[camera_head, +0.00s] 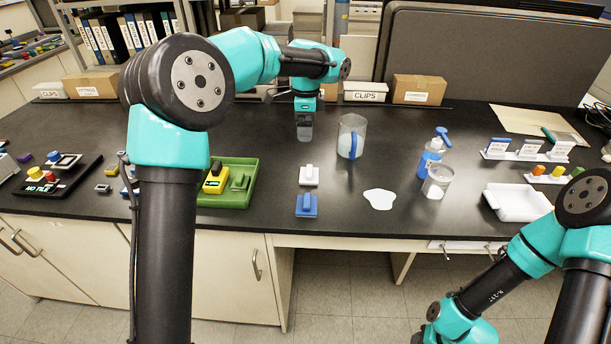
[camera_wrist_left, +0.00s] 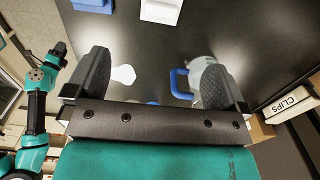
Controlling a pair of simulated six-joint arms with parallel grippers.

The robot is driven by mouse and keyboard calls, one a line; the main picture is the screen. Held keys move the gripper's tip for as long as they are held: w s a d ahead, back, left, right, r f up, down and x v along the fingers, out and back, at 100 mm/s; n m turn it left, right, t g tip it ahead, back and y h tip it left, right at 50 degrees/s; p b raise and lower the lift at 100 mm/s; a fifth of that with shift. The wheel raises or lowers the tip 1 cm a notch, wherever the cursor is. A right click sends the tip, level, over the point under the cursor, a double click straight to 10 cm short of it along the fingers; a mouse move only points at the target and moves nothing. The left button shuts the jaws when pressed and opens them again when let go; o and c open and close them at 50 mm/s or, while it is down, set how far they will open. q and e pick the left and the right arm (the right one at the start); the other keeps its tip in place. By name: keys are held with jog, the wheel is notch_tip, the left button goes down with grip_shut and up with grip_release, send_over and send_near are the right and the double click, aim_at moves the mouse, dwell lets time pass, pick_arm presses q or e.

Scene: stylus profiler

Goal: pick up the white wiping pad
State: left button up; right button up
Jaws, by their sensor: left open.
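The white wiping pad (camera_head: 309,176) lies on the black bench with its raised grip upward, just behind a blue pad (camera_head: 306,206). In the left wrist view the white pad (camera_wrist_left: 160,12) is cut off by the top edge. My left gripper (camera_head: 304,136) is over the bench, behind the white pad and apart from it. In the left wrist view its fingers (camera_wrist_left: 150,80) are spread with nothing between them held. My right arm shows at the lower right, but its gripper is not visible.
A jug with a blue handle (camera_head: 350,137) stands right of my left gripper. A white puddle (camera_head: 380,199) lies right of the pads, and a green tray (camera_head: 238,196) left of them. A blue pump bottle (camera_head: 430,155) and beaker (camera_head: 437,182) stand further right.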

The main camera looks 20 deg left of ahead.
dwell(0.3)
pick_arm(q)
send_near(309, 170)
jog(key=f, duration=0.5)
jog(key=shift+s+a+f, duration=0.1)
jog(key=shift+s+a, duration=0.05)
jog(key=shift+a, duration=0.25)
jog(key=shift+w+d+f, duration=0.1)
jog(key=shift+d+f, duration=0.05)
jog(key=shift+f, duration=0.7)
jog(key=shift+w+d+f, duration=0.1)
jog(key=shift+d+f, duration=0.05)
jog(key=shift+f, duration=0.75)
jog(key=shift+w+d+f, duration=0.1)
jog(key=shift+d+f, duration=0.05)
jog(key=shift+f, duration=0.7)
jog(key=shift+c, duration=0.2)
jog(key=c, duration=0.8)
jog(key=shift+r, duration=0.15)
